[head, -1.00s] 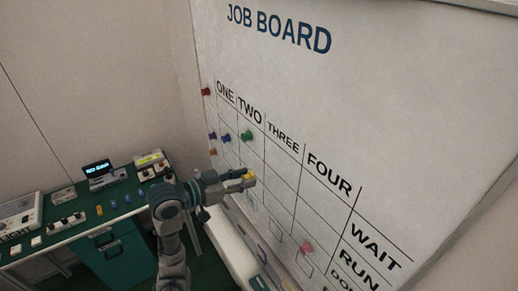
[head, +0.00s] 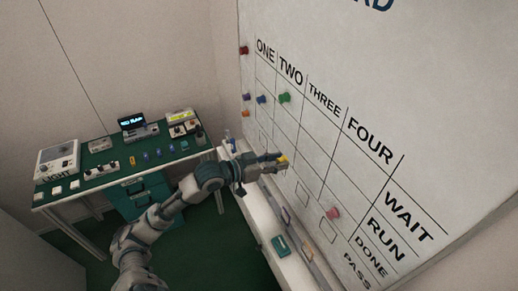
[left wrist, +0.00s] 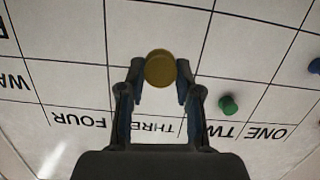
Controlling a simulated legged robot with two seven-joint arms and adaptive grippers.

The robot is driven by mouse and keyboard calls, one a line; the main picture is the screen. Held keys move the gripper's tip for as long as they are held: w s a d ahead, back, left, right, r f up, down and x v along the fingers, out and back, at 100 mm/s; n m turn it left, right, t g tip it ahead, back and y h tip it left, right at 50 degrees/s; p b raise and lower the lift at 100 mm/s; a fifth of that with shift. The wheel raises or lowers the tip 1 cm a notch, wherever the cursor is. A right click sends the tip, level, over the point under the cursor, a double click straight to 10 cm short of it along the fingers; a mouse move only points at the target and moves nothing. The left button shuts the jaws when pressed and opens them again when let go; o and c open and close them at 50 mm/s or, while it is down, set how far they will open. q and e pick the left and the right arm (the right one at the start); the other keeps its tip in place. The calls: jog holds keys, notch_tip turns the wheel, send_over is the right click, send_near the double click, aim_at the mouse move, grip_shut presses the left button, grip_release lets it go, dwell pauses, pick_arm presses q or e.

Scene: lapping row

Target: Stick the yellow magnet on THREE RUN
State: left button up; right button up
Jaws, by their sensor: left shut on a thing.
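The yellow magnet (head: 284,158) is held between the fingertips of my left gripper (head: 276,163). In the left wrist view the magnet (left wrist: 160,68) sits between the two fingertips (left wrist: 158,82), in front of the job board. The board (head: 360,70) has columns ONE to FOUR and rows WAIT, RUN, DONE and PASS. In the left wrist view the board is upside down; the magnet overlaps the THREE column, near the line between the WAIT and RUN rows. Whether it touches the board cannot be told. My right gripper is out of view.
A green magnet (head: 284,97) sits in column TWO. A pink magnet (head: 333,213) is lower down in column FOUR. Red, blue and orange magnets line the left edge. A ledge (head: 262,220) runs below the board. A green bench (head: 105,160) with instruments stands at left.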

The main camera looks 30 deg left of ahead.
aim_at(312, 153)
pick_arm(q)
jog(key=x, duration=0.6)
jog(key=shift+r+p, duration=0.15)
jog(key=shift+p, duration=0.15)
jog(key=shift+w+d, duration=0.15)
jog(key=shift+w, duration=0.1)
jog(key=shift+w+d+r+p, duration=0.1)
jog(key=shift+w+d+p, duration=0.4)
jog(key=shift+w+d, duration=0.4)
jog(key=shift+d, duration=0.2)
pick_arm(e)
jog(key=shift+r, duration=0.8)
pick_arm(q)
jog(key=shift+a, duration=0.15)
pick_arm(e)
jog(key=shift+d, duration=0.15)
